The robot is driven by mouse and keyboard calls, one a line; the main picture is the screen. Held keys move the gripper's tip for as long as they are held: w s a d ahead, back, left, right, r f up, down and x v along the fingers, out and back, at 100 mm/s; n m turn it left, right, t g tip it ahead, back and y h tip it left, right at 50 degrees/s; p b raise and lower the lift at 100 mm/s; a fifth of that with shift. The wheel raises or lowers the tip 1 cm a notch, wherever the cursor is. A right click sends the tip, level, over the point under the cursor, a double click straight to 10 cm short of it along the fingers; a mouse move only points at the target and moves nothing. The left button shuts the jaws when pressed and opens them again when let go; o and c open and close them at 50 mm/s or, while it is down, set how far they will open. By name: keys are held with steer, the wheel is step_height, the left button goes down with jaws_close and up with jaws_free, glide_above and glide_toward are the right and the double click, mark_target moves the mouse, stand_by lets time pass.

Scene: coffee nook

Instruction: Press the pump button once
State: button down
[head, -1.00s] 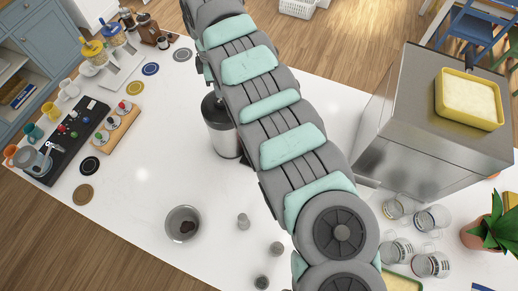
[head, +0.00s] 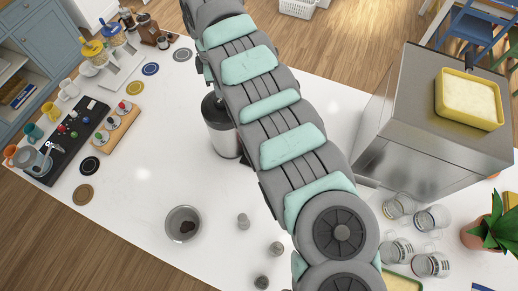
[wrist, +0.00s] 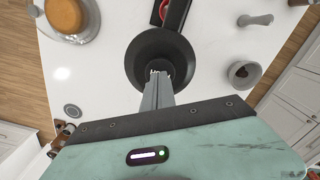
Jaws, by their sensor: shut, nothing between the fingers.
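A steel pump pot with a black top (head: 222,135) stands on the white counter in the head view, partly hidden by my arm. In the wrist view a round black top (wrist: 137,45) lies directly under my gripper, with a dark arm reaching up the picture from it. My gripper (wrist: 158,73) is shut and empty, its tips over the middle of this top. The button itself is hidden by the fingers or cannot be told apart; contact cannot be judged.
A large steel box (head: 430,125) and glass mugs (head: 433,218) are at the right. A red part (wrist: 163,10) shows at the top of the wrist view.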

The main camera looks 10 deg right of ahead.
steer(key=shift+f, duration=0.2)
steer(key=shift+f+b, duration=0.85)
steer(key=shift+f, duration=0.5)
steer(key=shift+r, duration=1.55)
step_height(320, 180, up, 6)
stand_by(0.4)
